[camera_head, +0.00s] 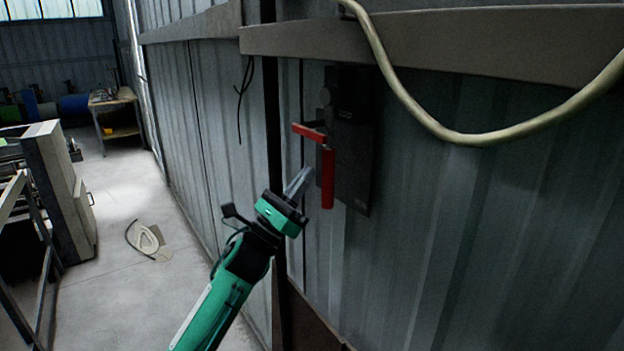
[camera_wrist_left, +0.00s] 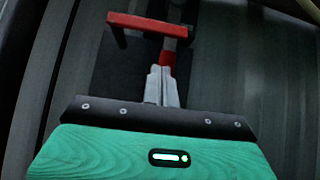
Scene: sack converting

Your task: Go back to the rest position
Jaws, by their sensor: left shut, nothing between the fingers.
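My left gripper (camera_head: 299,182) is at the centre of the head view, its green arm coming up from the lower edge. Its grey fingers are shut and nothing shows between them. They point toward a red handle (camera_head: 327,178) on a dark box (camera_head: 352,150) fixed to the metal wall. In the left wrist view the shut fingers (camera_wrist_left: 161,84) are at the centre, with the red handle (camera_wrist_left: 148,24) beyond the tips. The tips look close to the handle; I cannot tell if they touch it. My right gripper is in neither view.
A corrugated metal wall (camera_head: 440,220) fills the right side, with a pale cable (camera_head: 450,135) hanging across it. A grey machine cabinet (camera_head: 62,185) stands at the left. A small pale object (camera_head: 148,240) lies on the floor. A workbench (camera_head: 115,112) stands farther back.

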